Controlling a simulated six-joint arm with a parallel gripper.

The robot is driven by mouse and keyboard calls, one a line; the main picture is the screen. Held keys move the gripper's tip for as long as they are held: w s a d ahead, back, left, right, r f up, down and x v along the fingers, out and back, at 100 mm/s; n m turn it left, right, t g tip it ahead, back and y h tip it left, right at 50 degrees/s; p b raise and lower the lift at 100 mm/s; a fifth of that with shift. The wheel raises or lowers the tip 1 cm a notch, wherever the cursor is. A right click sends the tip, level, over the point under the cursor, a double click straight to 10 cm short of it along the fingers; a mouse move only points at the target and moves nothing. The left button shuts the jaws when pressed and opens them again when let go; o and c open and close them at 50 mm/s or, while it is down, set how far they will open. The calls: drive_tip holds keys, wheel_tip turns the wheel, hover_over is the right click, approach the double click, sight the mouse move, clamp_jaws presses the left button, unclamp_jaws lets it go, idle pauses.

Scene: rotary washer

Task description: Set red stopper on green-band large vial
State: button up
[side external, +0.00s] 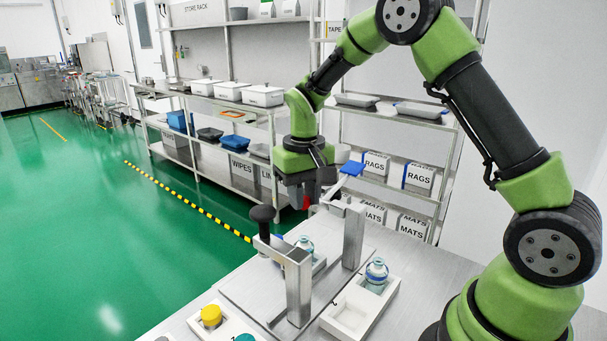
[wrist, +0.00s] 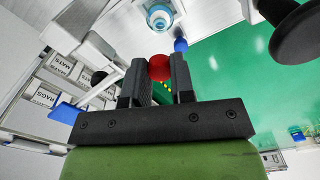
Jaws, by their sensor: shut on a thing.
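My gripper (side external: 307,198) hangs above the metal fixture on the bench, its jaws shut on the red stopper (side external: 306,203). In the wrist view the red stopper (wrist: 160,68) sits between the two fingertips. One clear vial (side external: 305,244) stands in the fixture area below my gripper, partly behind a metal post. Another vial (side external: 376,272) with a blue band stands in a white tray at the right. A vial (wrist: 159,18) also shows at the top of the wrist view, apart from the stopper. I cannot make out a green band on any vial.
Metal posts (side external: 298,290) with arms rise from the fixture plate, one with a black knob (side external: 262,214), another with a blue paddle (side external: 352,168) near my gripper. A white tray (side external: 340,320) is at right. A yellow stopper (side external: 211,315) sits in the front tray.

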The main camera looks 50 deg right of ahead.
sight(304, 241)
drive_tip(key=shift+f, duration=3.15)
drive_tip(key=shift+f, duration=0.25)
idle(0.4)
drive_tip(key=o, duration=1)
drive_tip(key=shift+c, duration=0.2)
